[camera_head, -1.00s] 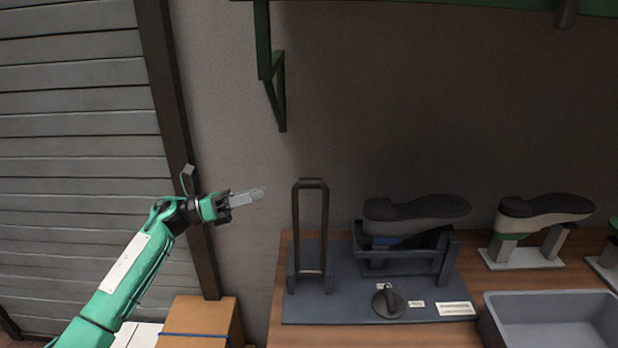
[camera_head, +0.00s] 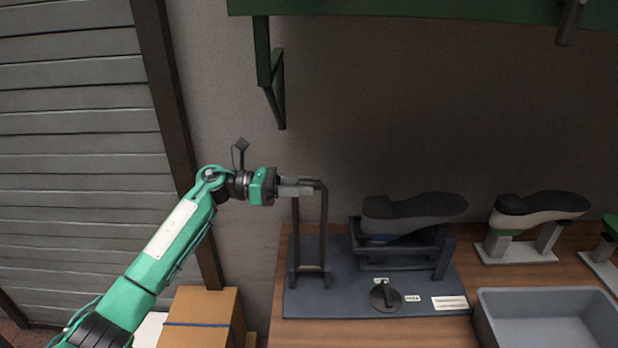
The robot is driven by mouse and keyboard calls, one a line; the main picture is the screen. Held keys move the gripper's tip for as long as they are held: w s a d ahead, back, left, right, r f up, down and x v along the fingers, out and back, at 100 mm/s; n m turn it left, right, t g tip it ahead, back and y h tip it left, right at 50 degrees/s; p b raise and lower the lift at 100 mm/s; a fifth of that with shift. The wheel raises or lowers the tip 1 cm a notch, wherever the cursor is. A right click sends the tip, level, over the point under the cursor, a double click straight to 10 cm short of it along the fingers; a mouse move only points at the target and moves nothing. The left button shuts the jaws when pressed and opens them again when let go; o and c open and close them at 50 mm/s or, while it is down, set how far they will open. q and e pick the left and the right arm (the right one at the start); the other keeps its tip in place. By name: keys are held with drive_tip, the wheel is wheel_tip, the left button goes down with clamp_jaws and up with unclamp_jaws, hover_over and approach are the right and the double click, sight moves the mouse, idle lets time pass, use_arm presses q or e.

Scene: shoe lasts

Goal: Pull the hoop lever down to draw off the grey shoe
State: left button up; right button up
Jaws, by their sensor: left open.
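The hoop lever (camera_head: 324,232) is a dark upright loop at the left of a dark base plate (camera_head: 345,300) on the bench. The grey shoe (camera_head: 415,211) lies sole up on the dark frame (camera_head: 400,257) to the right of the lever. My left gripper (camera_head: 312,187) is open at the top of the hoop, and its fingers overlap the hoop's top bar in the picture. I cannot tell whether they touch it. My right gripper is not in view.
A round black knob (camera_head: 384,296) sits at the plate's front. To the right are a grey tray (camera_head: 545,318) and another shoe (camera_head: 540,205) on a stand. A cardboard box (camera_head: 200,318) stands left of the bench. A green shelf (camera_head: 420,10) hangs above.

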use_arm(q)
drive_tip(key=shift+d, duration=1.05)
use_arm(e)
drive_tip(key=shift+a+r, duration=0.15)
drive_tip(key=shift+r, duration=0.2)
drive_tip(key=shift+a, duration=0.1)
use_arm(q)
clamp_jaws()
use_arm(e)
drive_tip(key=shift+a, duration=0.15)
